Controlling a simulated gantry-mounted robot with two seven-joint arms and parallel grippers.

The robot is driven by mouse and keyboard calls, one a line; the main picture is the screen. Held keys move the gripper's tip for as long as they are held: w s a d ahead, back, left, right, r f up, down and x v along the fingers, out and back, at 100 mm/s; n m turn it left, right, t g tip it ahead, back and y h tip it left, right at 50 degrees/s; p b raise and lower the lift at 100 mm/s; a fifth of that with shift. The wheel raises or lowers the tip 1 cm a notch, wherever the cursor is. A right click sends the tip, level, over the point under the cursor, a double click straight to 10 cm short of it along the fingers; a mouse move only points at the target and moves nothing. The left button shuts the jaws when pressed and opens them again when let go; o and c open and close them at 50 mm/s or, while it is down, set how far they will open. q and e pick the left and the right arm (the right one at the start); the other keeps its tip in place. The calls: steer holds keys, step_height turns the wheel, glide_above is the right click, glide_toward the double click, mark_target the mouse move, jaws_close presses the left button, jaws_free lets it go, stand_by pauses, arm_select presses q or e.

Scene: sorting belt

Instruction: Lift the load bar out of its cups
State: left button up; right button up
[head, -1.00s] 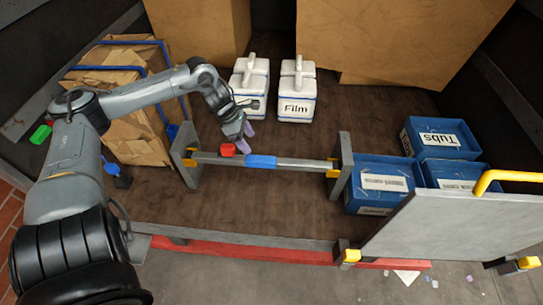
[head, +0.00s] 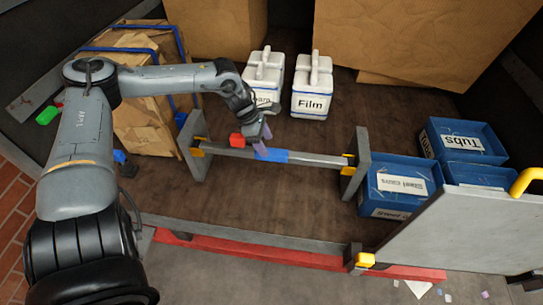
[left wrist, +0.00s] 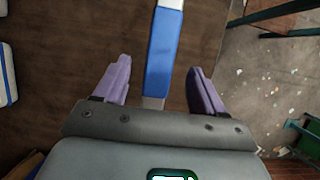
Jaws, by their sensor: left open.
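The load bar (head: 318,159) is a grey bar with a blue band (head: 273,155) near its middle and a red block (head: 237,140) left of the band. Its ends rest in yellow cups, the left cup (head: 198,152) and the right cup (head: 349,171), on two grey posts. My left gripper (head: 264,138) is open at the blue band, with lilac fingers pointing down. In the left wrist view the blue band (left wrist: 163,50) runs between the spread fingers (left wrist: 160,80), with gaps on both sides. The bar is not gripped. My right gripper is not in view.
Blue tubs (head: 400,163) stand to the right, near a grey panel (head: 455,235) with a yellow handle. A wrapped carton (head: 150,130) stands at the left. Bare brown floor surrounds the bar.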

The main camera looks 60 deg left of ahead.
mark_target(269, 151)
arm_select(q)
steer(key=f, duration=0.2)
steer(key=shift+w+d+f+b, duration=0.1)
steer(key=shift+d+f+b, duration=0.1)
steer(key=shift+f+b, duration=0.15)
steer(key=shift+b+x, duration=0.3)
steer(key=shift+x, duration=0.7)
steer(key=shift+w, duration=0.15)
jaws_close()
steer(key=shift+r, duration=0.15)
